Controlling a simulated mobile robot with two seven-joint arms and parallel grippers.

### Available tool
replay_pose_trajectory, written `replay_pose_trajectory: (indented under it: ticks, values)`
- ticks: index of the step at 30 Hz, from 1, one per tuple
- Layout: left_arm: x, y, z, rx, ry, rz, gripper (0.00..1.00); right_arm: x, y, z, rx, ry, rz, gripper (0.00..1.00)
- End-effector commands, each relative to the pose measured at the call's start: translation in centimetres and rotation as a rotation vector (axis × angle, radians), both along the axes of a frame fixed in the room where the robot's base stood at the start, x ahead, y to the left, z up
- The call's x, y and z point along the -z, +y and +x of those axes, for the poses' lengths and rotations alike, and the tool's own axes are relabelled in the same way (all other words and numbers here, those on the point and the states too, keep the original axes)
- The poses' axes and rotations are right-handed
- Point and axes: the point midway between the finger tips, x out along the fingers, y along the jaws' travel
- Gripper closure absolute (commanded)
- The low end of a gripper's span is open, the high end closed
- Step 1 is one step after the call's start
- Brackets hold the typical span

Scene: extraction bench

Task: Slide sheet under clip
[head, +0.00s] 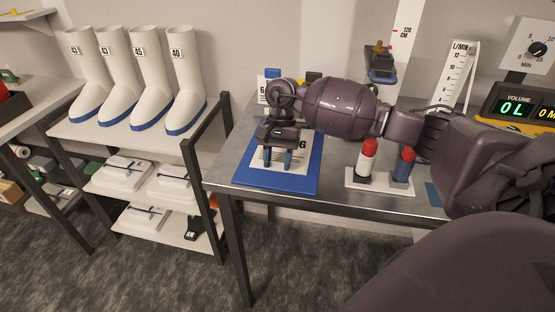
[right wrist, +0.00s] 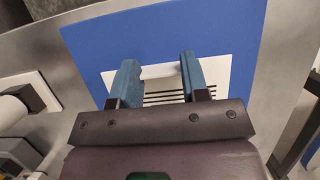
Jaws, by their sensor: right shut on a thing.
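A blue board (head: 302,184) lies flat at the left end of the metal bench, with a white sheet (head: 309,152) on it. Dark printing shows on the sheet. My right gripper (head: 277,160) points down over the board and is shut on the sheet. In the right wrist view its two blue fingers (right wrist: 158,68) stand on either side of a white raised part of the sheet (right wrist: 216,72), above black printed lines. The blue board (right wrist: 165,38) extends beyond it. I cannot make out the clip; my gripper and arm hide part of the board. My left gripper is out of view.
A display (head: 516,106) is at far right. A shelf (head: 128,142) with white boots stands left.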

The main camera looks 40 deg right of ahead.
Motion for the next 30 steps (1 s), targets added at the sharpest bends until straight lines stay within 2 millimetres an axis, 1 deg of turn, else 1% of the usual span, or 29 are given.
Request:
replay_pose_trajectory:
  ticks: [27, 28, 30]
  values:
    - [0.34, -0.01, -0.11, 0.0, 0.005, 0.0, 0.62, 0.36, 0.03, -0.13, -0.001, 0.005, 0.0, 0.79]
    - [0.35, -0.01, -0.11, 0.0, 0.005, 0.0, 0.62, 0.37, 0.03, -0.13, -0.001, 0.006, -0.001, 0.57]
    - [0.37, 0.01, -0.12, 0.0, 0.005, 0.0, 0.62, 0.38, 0.03, -0.13, 0.0, 0.006, -0.001, 0.46]
